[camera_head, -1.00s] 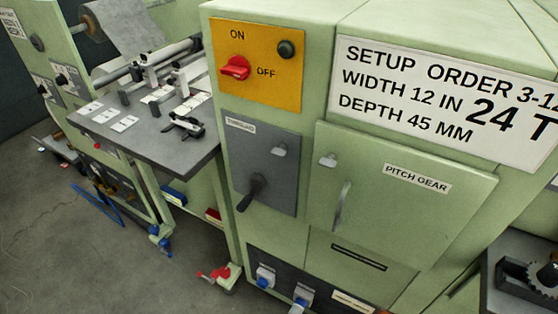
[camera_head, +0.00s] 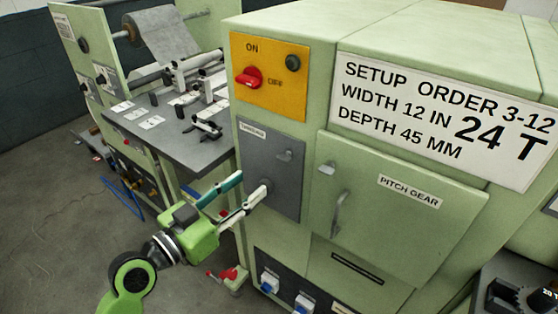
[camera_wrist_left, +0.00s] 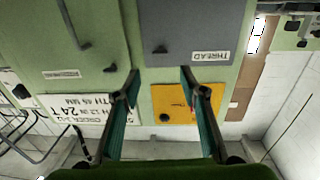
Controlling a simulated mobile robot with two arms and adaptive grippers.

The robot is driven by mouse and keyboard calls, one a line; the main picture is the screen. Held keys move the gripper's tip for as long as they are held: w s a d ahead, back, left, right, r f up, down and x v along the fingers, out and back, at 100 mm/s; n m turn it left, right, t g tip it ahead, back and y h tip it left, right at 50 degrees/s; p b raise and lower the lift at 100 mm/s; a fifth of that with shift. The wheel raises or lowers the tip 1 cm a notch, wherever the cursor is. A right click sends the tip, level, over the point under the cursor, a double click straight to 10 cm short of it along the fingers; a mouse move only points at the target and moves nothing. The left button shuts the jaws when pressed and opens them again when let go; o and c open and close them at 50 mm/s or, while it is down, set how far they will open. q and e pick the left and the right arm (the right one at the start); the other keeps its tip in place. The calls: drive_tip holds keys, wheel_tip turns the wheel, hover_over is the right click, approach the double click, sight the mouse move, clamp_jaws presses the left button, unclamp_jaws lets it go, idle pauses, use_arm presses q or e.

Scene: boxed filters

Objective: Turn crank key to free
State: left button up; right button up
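The grey panel (camera_head: 288,185), whose label reads THREAD in the wrist view (camera_wrist_left: 185,25), is on the green machine front. Its crank key (camera_head: 265,183) is mostly hidden behind my left gripper in the head view; only the hub area shows, and I cannot make it out in the wrist view. My left gripper (camera_head: 253,182) is open, its two fingers apart, just in front of the panel's left side. In the wrist view the open fingers (camera_wrist_left: 163,93) have nothing between them. Whether a finger touches the crank cannot be told. My right gripper is not in view.
A small latch (camera_head: 286,155) sits on the panel above right of the crank. The yellow plate (camera_head: 285,98) has a red ON/OFF knob (camera_head: 248,78). The pitch gear door (camera_head: 410,225) is right of the panel. A grey worktable (camera_head: 175,140) stands left, behind my arm.

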sight(285, 156)
use_arm(q)
drive_tip(key=shift+p+x, duration=1.15)
drive_tip(key=shift+x, duration=4.65)
clamp_jaws()
